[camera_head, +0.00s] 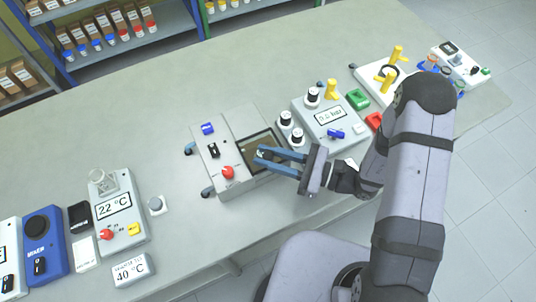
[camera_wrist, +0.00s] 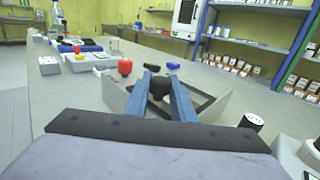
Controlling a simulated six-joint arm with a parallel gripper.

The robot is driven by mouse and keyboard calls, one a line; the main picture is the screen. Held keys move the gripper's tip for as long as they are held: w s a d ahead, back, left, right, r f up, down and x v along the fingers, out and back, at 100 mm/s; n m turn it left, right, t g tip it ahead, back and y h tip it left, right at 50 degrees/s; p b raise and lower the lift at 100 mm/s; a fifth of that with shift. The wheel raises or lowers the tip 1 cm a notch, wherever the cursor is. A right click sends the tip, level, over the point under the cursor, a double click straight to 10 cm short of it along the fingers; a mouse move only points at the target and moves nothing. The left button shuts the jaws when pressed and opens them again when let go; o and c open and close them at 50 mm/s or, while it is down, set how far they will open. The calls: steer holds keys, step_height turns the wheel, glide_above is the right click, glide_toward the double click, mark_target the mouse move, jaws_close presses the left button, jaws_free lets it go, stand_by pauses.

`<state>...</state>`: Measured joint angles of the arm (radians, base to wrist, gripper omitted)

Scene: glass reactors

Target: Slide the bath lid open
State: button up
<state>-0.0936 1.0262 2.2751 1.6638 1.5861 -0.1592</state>
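The bath (camera_head: 235,188) is a pale grey box on the bench. A panel with red, black and blue knobs lies on its left side, and a framed brown-tinted window or opening (camera_head: 254,138) on its right. I cannot tell lid from opening there. My gripper (camera_head: 257,155) reaches over this part from the right, its two blue fingers apart. In the wrist view, a black knob-like piece (camera_wrist: 160,86) sits between the fingers (camera_wrist: 160,75), seemingly the lid's handle. Whether the fingers touch it is unclear. The fingers hide part of the bath's top.
A grey device with a display (camera_head: 331,117) and several black-and-white knobs stands close to the right of the bath. A 22 °C device (camera_head: 117,228) stands to the left.

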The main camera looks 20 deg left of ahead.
jaws_close()
steer(key=shift+w+a, duration=1.25)
steer(key=shift+a, duration=0.05)
steer(key=o, duration=0.7)
jaws_free()
steer(key=shift+d, duration=0.1)
steer(key=d+b, duration=0.2)
steer(key=d, duration=0.4)
steer(key=shift+d+f+b, duration=0.1)
steer(key=shift+b, duration=0.3)
steer(key=shift+d, duration=0.55)
